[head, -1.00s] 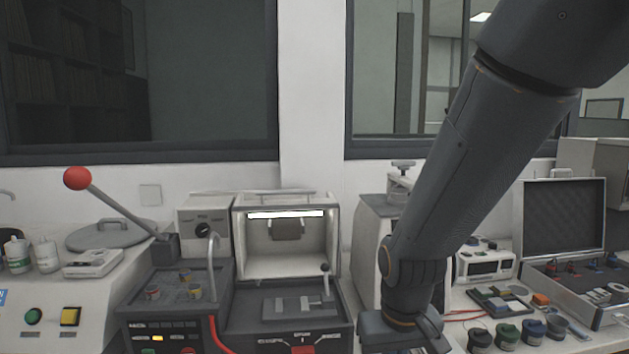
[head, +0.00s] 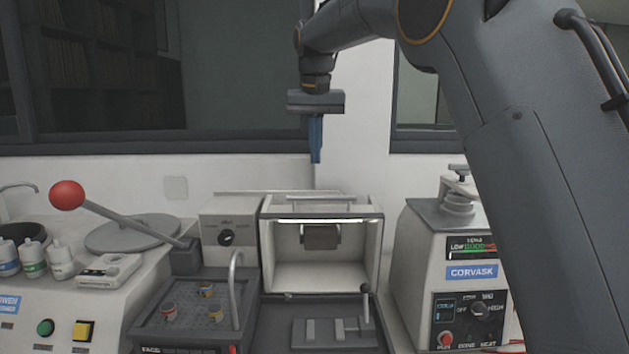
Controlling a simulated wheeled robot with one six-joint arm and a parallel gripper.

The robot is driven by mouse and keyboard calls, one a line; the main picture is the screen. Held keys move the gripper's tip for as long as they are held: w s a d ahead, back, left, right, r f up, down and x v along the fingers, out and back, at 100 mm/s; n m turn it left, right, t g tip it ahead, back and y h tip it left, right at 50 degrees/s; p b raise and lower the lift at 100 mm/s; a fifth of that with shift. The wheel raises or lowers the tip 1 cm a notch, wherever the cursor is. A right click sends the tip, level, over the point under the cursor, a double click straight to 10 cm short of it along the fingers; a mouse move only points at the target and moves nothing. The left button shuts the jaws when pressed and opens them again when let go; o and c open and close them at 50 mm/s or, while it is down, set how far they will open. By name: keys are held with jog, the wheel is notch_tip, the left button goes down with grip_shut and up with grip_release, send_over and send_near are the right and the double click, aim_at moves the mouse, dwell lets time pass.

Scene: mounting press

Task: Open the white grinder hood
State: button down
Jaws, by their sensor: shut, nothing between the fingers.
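The white grinder hood (head: 375,255) is at the lower middle, its front face open onto a lit white interior with a dark grey wheel-like part (head: 320,236). A thin grey bar (head: 285,193) runs along its top edge. Whether the top part is a raised cover I cannot tell for sure. My gripper (head: 316,155) hangs above the hood, pointing down, with its blue fingers shut and empty. The fingertips are apart from the bar and seen against the wall.
A grey tray with small samples (head: 208,290) and a curved handle stands left of the hood. A red-knobbed lever (head: 67,195) leans further left. A white CORVASK machine (head: 470,250) stands right. My arm crosses the right side.

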jog(key=p, duration=0.4)
send_over(316, 209)
jog(key=w, duration=0.4)
jog(key=x, duration=0.2)
jog(key=s+x, duration=0.1)
jog(key=x, duration=0.5)
jog(key=shift+s+a+f, duration=0.1)
jog(key=shift+s+f, duration=0.2)
jog(key=shift+f, duration=0.1)
jog(key=s, duration=0.1)
jog(key=s+p, duration=0.1)
jog(key=s, duration=0.1)
jog(key=shift+a+r, duration=0.1)
jog(key=shift+r, duration=0.1)
jog(key=shift+s+f+p, duration=0.1)
jog(key=shift+s+p, duration=0.35)
jog(key=shift+f+b, duration=0.1)
jog(key=shift+b, duration=0.2)
